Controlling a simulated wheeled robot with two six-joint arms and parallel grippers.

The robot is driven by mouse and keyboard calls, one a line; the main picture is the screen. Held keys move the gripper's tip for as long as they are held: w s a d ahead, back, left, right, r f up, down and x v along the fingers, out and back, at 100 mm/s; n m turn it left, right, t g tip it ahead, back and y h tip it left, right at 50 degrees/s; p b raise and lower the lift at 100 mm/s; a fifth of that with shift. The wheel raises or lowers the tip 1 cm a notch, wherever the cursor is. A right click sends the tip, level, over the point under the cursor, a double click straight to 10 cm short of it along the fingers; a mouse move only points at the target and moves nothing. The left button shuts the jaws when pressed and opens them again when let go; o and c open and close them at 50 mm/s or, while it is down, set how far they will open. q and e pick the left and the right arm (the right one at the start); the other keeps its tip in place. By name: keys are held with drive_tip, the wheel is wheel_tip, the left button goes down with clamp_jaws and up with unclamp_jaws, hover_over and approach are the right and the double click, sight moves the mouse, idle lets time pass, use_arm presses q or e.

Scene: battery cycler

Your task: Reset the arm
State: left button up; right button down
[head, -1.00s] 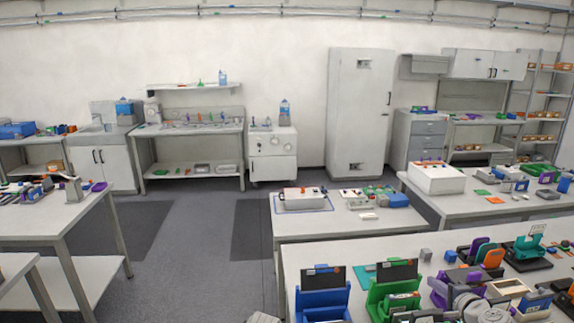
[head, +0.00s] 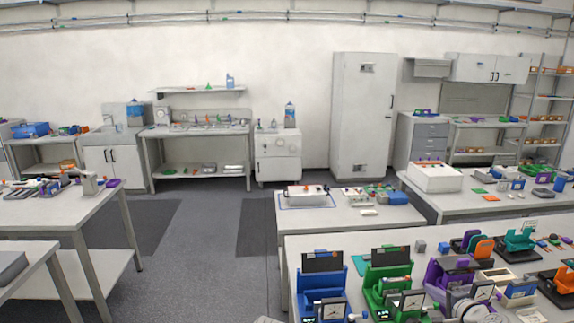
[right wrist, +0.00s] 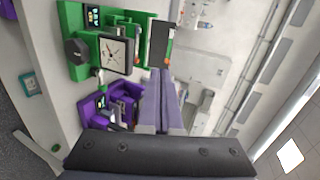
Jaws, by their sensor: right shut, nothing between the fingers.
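My right gripper (right wrist: 163,80) shows in the right wrist view. Its two grey-purple fingers are together with nothing between them, held in the air. In that view a green device with a dial (right wrist: 116,56) is left of and above the fingers, and a purple device (right wrist: 115,105) is just left of them; I cannot tell the gap. In the head view a blue device (head: 318,287), a green device (head: 388,278) and a purple device (head: 440,283) stand in a row on the near table. My left gripper is not in view.
The near table (head: 350,242) fills the lower right and is crowded. A second table (head: 300,226) stands behind it with a white box (head: 306,194). Left stands another table (head: 75,210). Grey floor (head: 190,270) is open between left and right tables.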

drive_tip(key=s+a+f+n+g+y, duration=0.1)
drive_tip(key=s+a+f+n+g, duration=0.2)
drive_tip(key=a, duration=0.5)
drive_tip(key=a+f+n+g+y+b, duration=0.15)
drive_tip(key=a+f+n, duration=0.25)
drive_tip(key=a, duration=0.4)
drive_tip(key=s+a+f+n+g+y, duration=0.15)
drive_tip(key=a+f+n+g, duration=0.25)
drive_tip(key=a, duration=0.5)
drive_tip(key=s+a+f+n+g+h, duration=0.2)
drive_tip(key=s+a+n+h, duration=0.1)
drive_tip(key=s, duration=0.4)
drive_tip(key=s+a+f+n+g+h, duration=0.3)
drive_tip(key=s+a+n+h, duration=0.1)
drive_tip(key=s+a+n, duration=0.2)
drive_tip(key=shift+s+b, duration=0.3)
drive_tip(key=shift+s, duration=0.2)
drive_tip(key=shift+d, duration=0.1)
